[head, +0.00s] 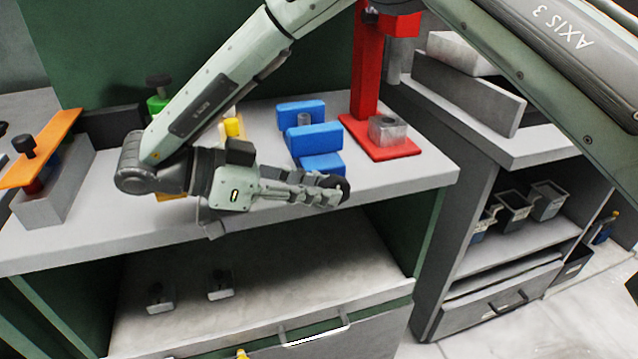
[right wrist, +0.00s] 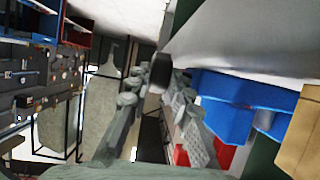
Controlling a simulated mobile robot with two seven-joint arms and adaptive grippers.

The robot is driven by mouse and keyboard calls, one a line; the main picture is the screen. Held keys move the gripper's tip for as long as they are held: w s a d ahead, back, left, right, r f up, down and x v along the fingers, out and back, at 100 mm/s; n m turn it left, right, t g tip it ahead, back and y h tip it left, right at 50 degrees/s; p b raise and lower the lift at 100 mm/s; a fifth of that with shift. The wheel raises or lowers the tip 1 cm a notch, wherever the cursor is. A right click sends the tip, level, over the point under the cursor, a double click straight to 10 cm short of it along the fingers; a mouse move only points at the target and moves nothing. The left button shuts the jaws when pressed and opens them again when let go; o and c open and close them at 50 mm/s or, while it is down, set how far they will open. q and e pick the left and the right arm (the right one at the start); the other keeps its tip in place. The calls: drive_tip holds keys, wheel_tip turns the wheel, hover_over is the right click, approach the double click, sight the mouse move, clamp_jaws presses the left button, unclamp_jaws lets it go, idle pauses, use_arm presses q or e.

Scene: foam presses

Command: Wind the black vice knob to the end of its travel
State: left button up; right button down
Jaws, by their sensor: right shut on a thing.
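The blue vice (head: 305,140) stands on the grey bench, with several blue blocks and a small grey cylinder between them. Its black knob (head: 345,188) faces the front of the bench. My right gripper (head: 325,190) reaches across from the left and its fingers are shut on the knob. In the right wrist view the dark round knob (right wrist: 158,72) shows between the fingertips of the gripper (right wrist: 160,85), and the blue vice body (right wrist: 225,105) lies to the right. The fingers hide part of the knob. My left gripper is not in view.
An orange-topped fixture (head: 40,150) stands at the far left. A yellow piece (head: 233,127) and a green piece (head: 157,104) stand behind my arm. Bare bench lies right of the knob.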

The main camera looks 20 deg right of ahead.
drive_tip(key=shift+f, duration=0.1)
idle(0.5)
drive_tip(key=c, duration=1.6)
unclamp_jaws()
drive_tip(key=shift+c, duration=0.2)
drive_tip(key=shift+a, duration=0.1)
drive_tip(key=v, duration=0.7)
drive_tip(key=shift+a, duration=0.25)
drive_tip(key=shift+s+f, duration=0.1)
drive_tip(key=shift+s, duration=0.05)
